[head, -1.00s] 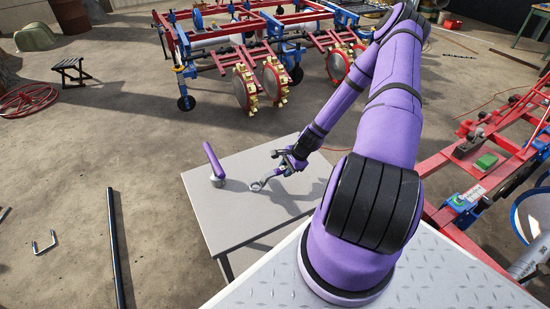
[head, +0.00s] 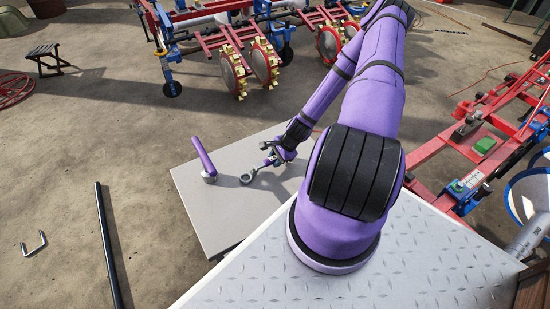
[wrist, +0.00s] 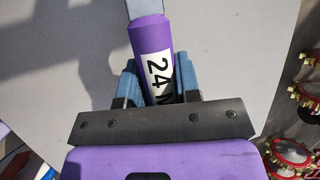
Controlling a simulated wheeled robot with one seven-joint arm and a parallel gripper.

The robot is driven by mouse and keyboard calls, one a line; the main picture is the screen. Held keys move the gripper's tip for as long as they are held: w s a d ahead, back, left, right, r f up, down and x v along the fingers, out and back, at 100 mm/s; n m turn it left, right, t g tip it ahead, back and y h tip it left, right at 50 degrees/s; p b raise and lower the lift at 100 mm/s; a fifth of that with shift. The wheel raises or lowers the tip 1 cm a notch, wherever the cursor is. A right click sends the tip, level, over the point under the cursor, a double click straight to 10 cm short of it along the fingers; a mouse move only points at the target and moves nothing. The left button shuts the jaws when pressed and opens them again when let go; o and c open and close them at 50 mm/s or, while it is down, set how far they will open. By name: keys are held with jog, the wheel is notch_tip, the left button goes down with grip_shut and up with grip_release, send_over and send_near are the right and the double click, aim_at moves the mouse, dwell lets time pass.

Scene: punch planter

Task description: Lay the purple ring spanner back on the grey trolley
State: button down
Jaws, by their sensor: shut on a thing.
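The purple ring spanner is in my gripper (head: 273,160). Its grey ring end (head: 246,178) points left, over the grey trolley (head: 215,218). In the wrist view its purple handle (wrist: 150,38), with a white "24" label, sits between the blue fingers (wrist: 155,85), which are shut on it. The trolley's flat grey top (wrist: 235,50) fills most of the wrist view behind it. The spanner is low over the top; I cannot tell whether the ring touches it. The far end of the spanner is cut off in the wrist view.
Another purple-handled tool (head: 203,158) stands tilted on the trolley, left of the ring. The trolley's front left is bare. A tread-plate surface (head: 340,285) is in front, red farm machinery (head: 455,160) at right, and a planter with toothed wheels (head: 235,70) behind. A dark bar (head: 108,245) lies on the floor.

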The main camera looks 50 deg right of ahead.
jog(key=shift+f, duration=0.1)
jog(key=c, duration=0.8)
grip_release()
jog(key=shift+f, duration=0.1)
jog(key=w+v, duration=0.1)
jog(key=v, duration=1)
jog(key=w+a+r+n+g+h, duration=0.1)
jog(key=a+r+n, duration=0.3)
jog(key=r, duration=0.7)
jog(key=w+a+r+n+h, duration=0.15)
jog(key=a+r+n, duration=0.25)
jog(key=r, duration=0.7)
jog(key=w+a+r+n+g+h, duration=0.1)
jog(key=a+r+n, duration=0.3)
jog(key=r, duration=0.7)
jog(key=s+a+r+n+t, duration=0.1)
jog(key=s+a+r+n, duration=0.1)
jog(key=s+a+r, duration=0.2)
jog(key=s+a+r+n+t, duration=0.1)
jog(key=s+a+r+n, duration=0.2)
jog(key=s+r, duration=0.4)
jog(key=s+a+r+n+t, duration=0.1)
jog(key=s+a+r+n, duration=0.2)
jog(key=s+a+r, duration=0.3)
jog(key=shift+v, duration=0.95)
